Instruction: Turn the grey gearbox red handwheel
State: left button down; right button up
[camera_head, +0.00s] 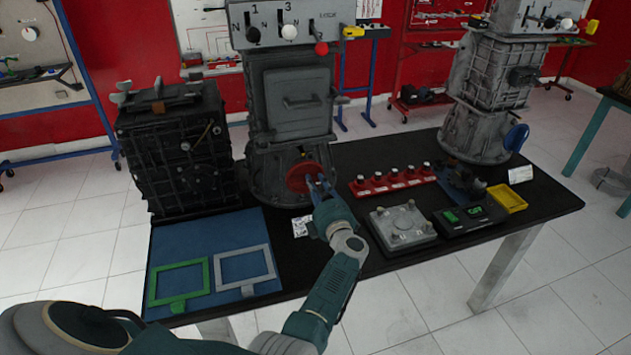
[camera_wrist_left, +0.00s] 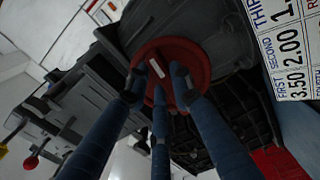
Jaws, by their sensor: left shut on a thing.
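The red handwheel (camera_head: 303,177) sits low on the front of the grey gearbox (camera_head: 293,110), which stands upright on the black table. My left gripper (camera_head: 318,186) reaches the wheel from the front right, its fingers at the wheel's right side. In the left wrist view the red handwheel (camera_wrist_left: 192,58) fills the upper middle. The left gripper's fingers (camera_wrist_left: 160,90) are closed in on a light grip piece on the wheel's face and cover part of it. My right gripper is not in view.
A dark gearbox (camera_head: 178,150) stands left, and another grey gearbox with a blue wheel (camera_head: 516,137) stands right. A red tray of knobs (camera_head: 392,179), a grey plate (camera_head: 402,226) and a yellow bin (camera_head: 507,198) lie to the right. A blue mat (camera_head: 215,299) holds green and grey frames.

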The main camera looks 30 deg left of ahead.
pick_arm(q)
jog(key=shift+f+m, duration=0.2)
jog(key=shift+m, duration=0.3)
jog(key=c, duration=1.5)
grip_release()
